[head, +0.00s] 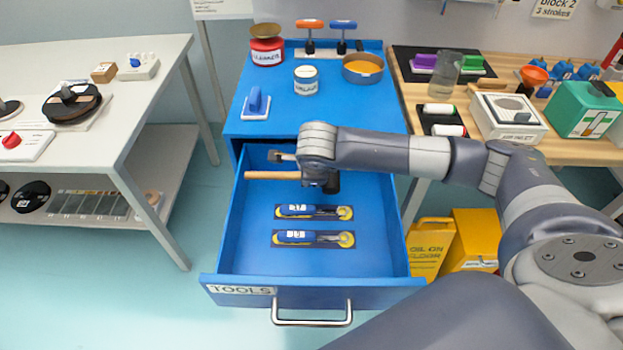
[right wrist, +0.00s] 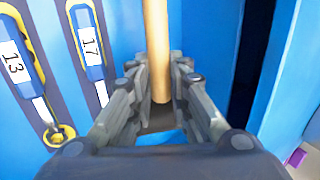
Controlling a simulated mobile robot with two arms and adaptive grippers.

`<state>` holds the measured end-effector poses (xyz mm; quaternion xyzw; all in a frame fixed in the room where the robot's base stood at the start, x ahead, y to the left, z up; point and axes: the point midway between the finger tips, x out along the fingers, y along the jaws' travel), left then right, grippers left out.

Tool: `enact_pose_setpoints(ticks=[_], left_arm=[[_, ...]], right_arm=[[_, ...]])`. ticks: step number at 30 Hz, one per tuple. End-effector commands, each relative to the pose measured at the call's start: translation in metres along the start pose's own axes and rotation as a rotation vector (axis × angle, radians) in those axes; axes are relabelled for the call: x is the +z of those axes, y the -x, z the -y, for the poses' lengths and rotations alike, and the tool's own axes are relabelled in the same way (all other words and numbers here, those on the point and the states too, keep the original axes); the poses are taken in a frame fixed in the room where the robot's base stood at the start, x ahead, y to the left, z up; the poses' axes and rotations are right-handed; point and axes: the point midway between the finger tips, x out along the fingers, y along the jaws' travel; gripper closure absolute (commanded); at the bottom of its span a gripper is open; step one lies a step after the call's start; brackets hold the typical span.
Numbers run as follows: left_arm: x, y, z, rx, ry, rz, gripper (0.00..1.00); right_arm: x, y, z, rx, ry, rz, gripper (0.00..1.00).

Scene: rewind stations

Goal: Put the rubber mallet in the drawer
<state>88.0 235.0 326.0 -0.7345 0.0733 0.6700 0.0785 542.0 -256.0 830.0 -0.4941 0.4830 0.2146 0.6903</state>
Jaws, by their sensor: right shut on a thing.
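The rubber mallet has a light wooden handle (head: 270,175) that points left and a black head (head: 332,184) partly hidden by my wrist. It is over the back part of the open blue drawer (head: 375,255), labelled TOOLS. My right gripper (right wrist: 160,95) is shut on the handle, which runs between its fingers in the right wrist view. I cannot tell whether the mallet touches the drawer floor. My left gripper is not in view.
Two blue and yellow tools (head: 312,212) (head: 312,239) lie in dark recesses in the drawer's middle. The cabinet top (head: 285,115) holds tins, a pan and a blue-handled block. Tables stand at left and right. A yellow sign (head: 430,248) stands right of the drawer.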

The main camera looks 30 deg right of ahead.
Motion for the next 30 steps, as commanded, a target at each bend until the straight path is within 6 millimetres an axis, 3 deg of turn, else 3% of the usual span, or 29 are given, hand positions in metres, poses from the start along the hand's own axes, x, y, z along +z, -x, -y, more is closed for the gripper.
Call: enact_pose_setpoints(ticks=[8, 19, 24, 30], left_arm=[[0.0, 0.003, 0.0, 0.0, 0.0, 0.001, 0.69], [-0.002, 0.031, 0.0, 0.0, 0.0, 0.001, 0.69], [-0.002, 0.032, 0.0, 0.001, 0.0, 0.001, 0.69], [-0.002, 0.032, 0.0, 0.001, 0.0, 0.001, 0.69]], right_arm=[[-0.001, -0.025, -0.005, 0.001, 0.0, 0.0, 1.0], [0.0, -0.025, 0.01, 0.293, -0.021, 0.002, 1.0], [-0.001, -0.047, -0.004, 0.302, -0.018, 0.003, 1.0], [-0.001, -0.052, -0.006, 0.299, -0.017, 0.003, 1.0]])
